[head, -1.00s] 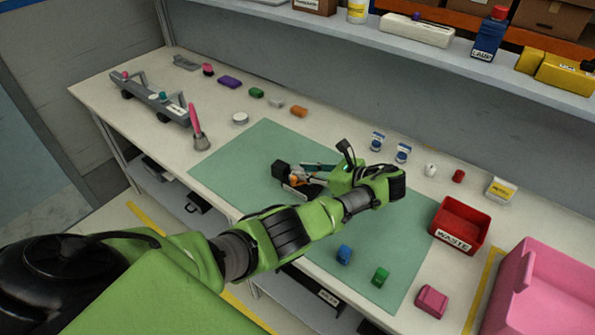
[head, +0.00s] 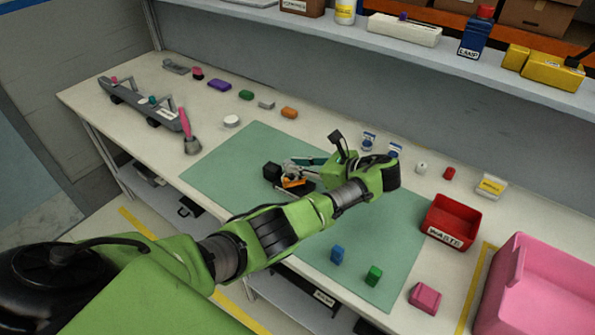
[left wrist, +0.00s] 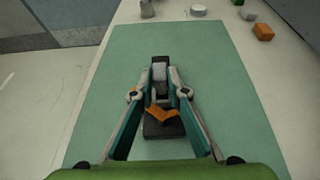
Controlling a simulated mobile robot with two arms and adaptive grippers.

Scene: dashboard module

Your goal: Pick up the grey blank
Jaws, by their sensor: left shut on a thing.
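My left gripper (left wrist: 160,85) is shut on a light grey piece, which looks like the grey blank (left wrist: 160,73); it is held between the fingertips. In the head view my left gripper (head: 291,167) is over the green mat, close above a dark unit with a black block (head: 271,171) at its left end and an orange part (head: 293,182). In the left wrist view the orange part (left wrist: 163,122) lies nearer me, below the fingertips. The fingers partly hide the blank, and I cannot tell its clearance from the unit. My right gripper is not in view.
The green mat (head: 225,165) is mostly clear. A blue block (head: 337,254) and a green block (head: 374,275) stand at its front. A red waste bin (head: 450,220) and a pink bin (head: 540,285) are at right. Small coloured blocks and a grey rack (head: 140,98) are at left.

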